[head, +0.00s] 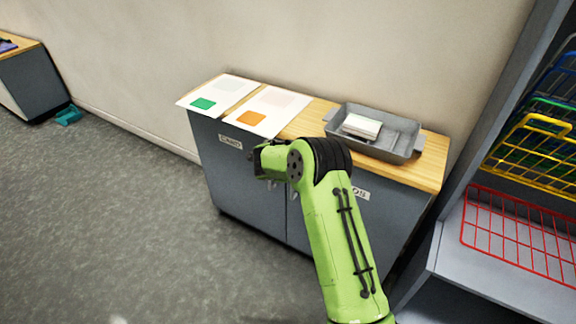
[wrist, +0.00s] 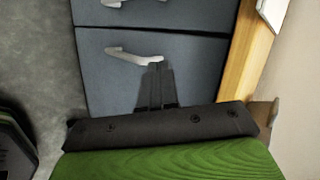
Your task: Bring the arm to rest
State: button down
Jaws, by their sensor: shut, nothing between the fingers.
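My green arm (head: 335,235) reaches up from the bottom of the head view, bent at a dark joint in front of the grey cabinet. My gripper (head: 258,160) points left there, at the height of the cabinet's upper front, and its fingertips are hard to make out. In the wrist view my gripper (wrist: 156,68) shows its two dark fingers together with nothing between them. They lie in front of a pale handle (wrist: 125,53) on the grey cabinet front (wrist: 200,65). I cannot tell whether they touch it.
A shelf with coloured wire baskets (head: 530,150) stands right. Floor at left is mostly clear.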

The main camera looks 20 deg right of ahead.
jog(key=s+a+r+n+y, duration=0.1)
jog(key=s+a+r+n, duration=0.1)
jog(key=s+r+n, duration=0.4)
jog(key=s+a+r+n+g+p, duration=0.1)
jog(key=s+a+r+n, duration=0.15)
jog(key=s+r, duration=0.6)
jog(key=s+a+r+n+y, duration=0.1)
jog(key=s+a+r+n, duration=0.15)
jog(key=s+r, duration=0.45)
jog(key=s+a+r+n+g+y, duration=0.1)
jog(key=s+n, duration=0.5)
jog(key=s, duration=0.5)
jog(key=s+a+r+n+y, duration=0.1)
jog(key=s+a+n, duration=0.1)
jog(key=s+n, duration=0.65)
notch_tip(320, 180, up, 15)
jog(key=s+m+p, duration=0.1)
jog(key=s+p, duration=0.2)
jog(key=p, duration=1.3)
jog(key=shift+g+y, duration=0.3)
jog(key=shift+m, duration=0.25)
